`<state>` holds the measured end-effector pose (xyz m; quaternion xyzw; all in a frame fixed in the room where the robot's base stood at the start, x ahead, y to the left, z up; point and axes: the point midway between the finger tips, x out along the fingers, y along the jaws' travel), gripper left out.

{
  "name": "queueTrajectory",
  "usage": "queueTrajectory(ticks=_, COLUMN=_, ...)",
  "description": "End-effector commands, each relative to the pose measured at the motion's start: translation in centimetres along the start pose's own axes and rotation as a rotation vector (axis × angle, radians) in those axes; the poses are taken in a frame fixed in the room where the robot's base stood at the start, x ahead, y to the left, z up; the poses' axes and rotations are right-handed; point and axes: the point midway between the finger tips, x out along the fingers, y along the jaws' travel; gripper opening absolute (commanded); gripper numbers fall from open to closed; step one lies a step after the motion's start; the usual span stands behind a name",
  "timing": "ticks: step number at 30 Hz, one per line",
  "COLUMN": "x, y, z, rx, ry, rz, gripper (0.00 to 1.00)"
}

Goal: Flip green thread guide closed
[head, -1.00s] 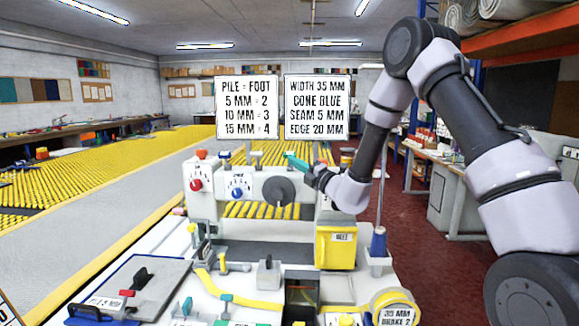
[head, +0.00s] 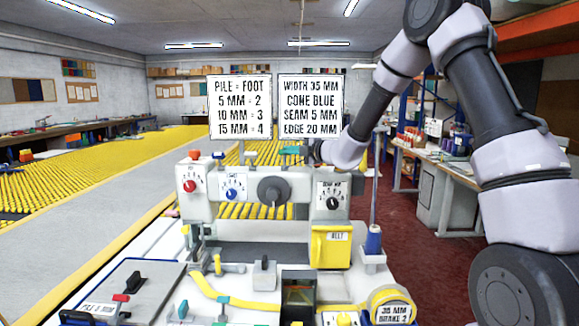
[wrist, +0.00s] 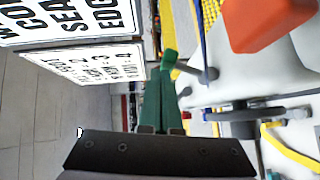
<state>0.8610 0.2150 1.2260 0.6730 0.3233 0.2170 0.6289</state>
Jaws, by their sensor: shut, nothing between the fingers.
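The green thread guide (head: 289,150) is a small green piece on top of the white machine head, right of its middle, and lies about level in the head view. In the wrist view its green tab (wrist: 170,57) shows just beyond my fingertips, beside a dark grey peg (wrist: 208,74). My gripper (wrist: 161,78) has dark green fingers, side by side and shut with nothing between them. In the head view it is at the right of the guide, mostly hidden by my arm. I cannot tell whether the fingertips touch the guide.
Two sign boards (head: 239,107) (head: 311,106) stand close behind the machine top. A red-topped part (head: 194,154) is at the machine's left end. A blue thread cone (head: 374,240) and its pole stand at the right. A yellow box (head: 331,247) hangs on the machine front.

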Motion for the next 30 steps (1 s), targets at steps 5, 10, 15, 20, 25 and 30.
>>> queueTrajectory(ticks=5, x=0.36, y=0.15, z=0.34, rx=0.000, ry=0.000, rz=0.000, gripper=0.00)
queueTrajectory(ticks=10, x=0.55, y=0.22, z=0.51, rx=0.000, ry=0.000, rz=0.001, gripper=0.00)
queueTrajectory(ticks=15, x=0.62, y=0.24, z=0.59, rx=0.000, ry=0.000, rz=0.001, gripper=0.00)
queueTrajectory(ticks=20, x=0.62, y=0.26, z=0.63, rx=0.000, ry=-0.001, rz=0.001, gripper=0.00)
queueTrajectory(ticks=25, x=0.62, y=0.27, z=0.67, rx=0.000, ry=-0.001, rz=0.002, gripper=0.00)
queueTrajectory(ticks=30, x=0.38, y=0.53, z=0.69, rx=-0.001, ry=-0.001, rz=0.002, gripper=0.00)
